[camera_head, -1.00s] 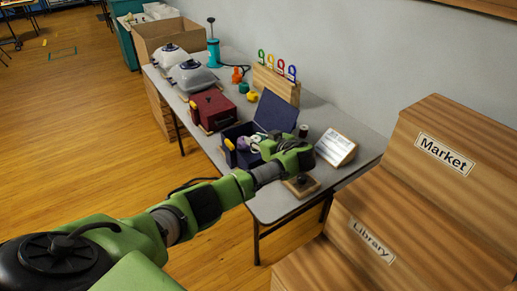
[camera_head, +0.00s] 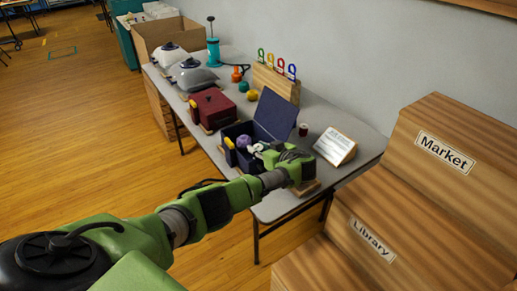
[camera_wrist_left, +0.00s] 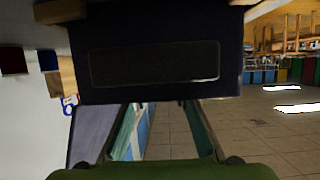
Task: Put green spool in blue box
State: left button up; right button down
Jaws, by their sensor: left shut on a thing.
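The blue box (camera_head: 277,113) stands on the table with its dark lid raised at the back right. A purple ball (camera_head: 243,142) and a yellow thing (camera_head: 229,143) show at its left part. My left gripper (camera_head: 259,149) reaches over the right part of the open box. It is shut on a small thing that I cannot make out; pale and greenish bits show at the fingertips. In the left wrist view, the fingers (camera_wrist_left: 165,125) run up to a wide dark-blue surface that hides their tips. I cannot clearly pick out the green spool. My right gripper is not in view.
On the table (camera_head: 322,117) stand a maroon box (camera_head: 213,108), a small reddish spool-like thing (camera_head: 303,129) and a white tilted card (camera_head: 335,146). Small orange, green and yellow things lie behind. Wooden boxes labelled Market (camera_head: 445,152) and Library (camera_head: 374,242) stand at the right.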

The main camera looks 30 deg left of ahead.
pick_arm(q)
jog(key=shift+s+d+f+b, duration=0.1)
jog(key=shift+s+f+b, duration=0.05)
jog(key=shift+f+b, duration=0.25)
jog(key=o, duration=0.9)
jog(key=shift+s+f, duration=0.1)
jog(key=shift+f, duration=0.1)
jog(key=shift+r+p, duration=0.45)
jog(key=shift+p, duration=0.15)
jog(key=shift+r+p, duration=0.4)
jog(key=shift+p, duration=0.1)
jog(key=v, duration=1.1)
jog(key=shift+d+r+b, duration=0.2)
jog(key=shift+d+b, duration=0.1)
jog(key=shift+d, duration=0.1)
